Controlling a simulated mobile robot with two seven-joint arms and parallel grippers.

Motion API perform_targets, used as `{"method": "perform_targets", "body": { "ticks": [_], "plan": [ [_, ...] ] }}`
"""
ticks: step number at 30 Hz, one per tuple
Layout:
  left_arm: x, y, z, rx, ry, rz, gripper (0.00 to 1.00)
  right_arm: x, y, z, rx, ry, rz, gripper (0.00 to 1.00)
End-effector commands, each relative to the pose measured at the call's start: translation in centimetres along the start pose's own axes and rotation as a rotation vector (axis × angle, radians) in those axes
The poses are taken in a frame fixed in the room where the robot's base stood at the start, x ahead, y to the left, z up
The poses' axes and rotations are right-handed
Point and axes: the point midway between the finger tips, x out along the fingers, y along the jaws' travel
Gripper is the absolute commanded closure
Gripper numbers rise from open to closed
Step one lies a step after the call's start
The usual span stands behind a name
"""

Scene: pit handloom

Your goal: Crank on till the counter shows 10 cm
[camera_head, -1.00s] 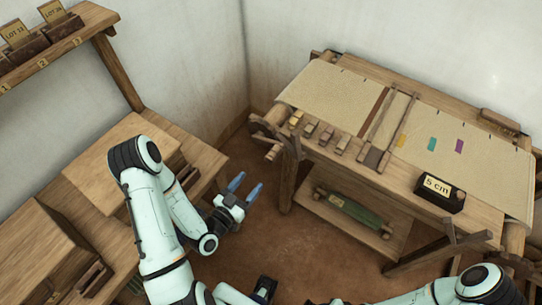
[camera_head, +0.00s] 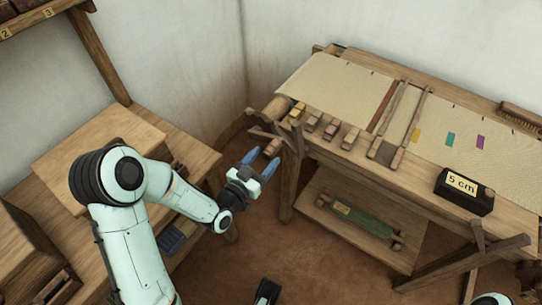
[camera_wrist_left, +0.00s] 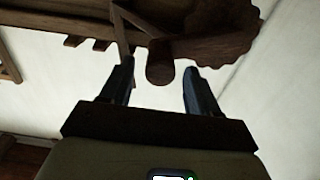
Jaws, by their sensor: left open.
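The counter (camera_head: 463,190) is a black block on the loom's front right, and its label reads 5 cm. The crank (camera_head: 272,148) sticks out at the left end of the loom's front, by the cloth roller. My left gripper (camera_head: 261,163) is open just in front of the crank, fingers pointing up at it. In the left wrist view, a rounded wooden handle end (camera_wrist_left: 160,68) shows between and beyond the open fingers, with a toothed wooden wheel (camera_wrist_left: 218,38) behind it. I cannot tell whether the fingers touch the handle.
The loom (camera_head: 360,155) carries pale cloth and several small wooden blocks along its front. A green roll (camera_head: 360,220) lies on its lower shelf. A wooden bench (camera_head: 95,150) stands at the left. Crossed wooden arms (camera_head: 478,250) jut out at the loom's right front.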

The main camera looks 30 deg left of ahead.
Motion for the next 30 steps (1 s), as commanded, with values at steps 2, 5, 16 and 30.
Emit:
{"method": "perform_targets", "body": {
  "ticks": [2, 5, 16, 30],
  "plan": [
    [1.4, 0.1, -0.4, -0.001, 0.005, 0.002, 0.39, -0.3, -0.1, 0.0, -0.001, 0.0, 0.0, 0.57],
    [2.6, 0.0, -0.4, 0.0, 0.004, 0.001, 0.39, -0.3, -0.1, 0.0, -0.001, 0.001, 0.0, 0.57],
    [3.6, 0.1, -0.4, 0.0, 0.003, 0.001, 0.39, -0.2, -0.1, -0.1, 0.0, 0.003, 0.0, 0.57],
    [3.6, 0.0, -0.5, -0.007, 0.003, 0.001, 1.0, -0.3, -0.1, 0.0, 0.0, 0.0, 0.0, 0.57]
  ]
}}
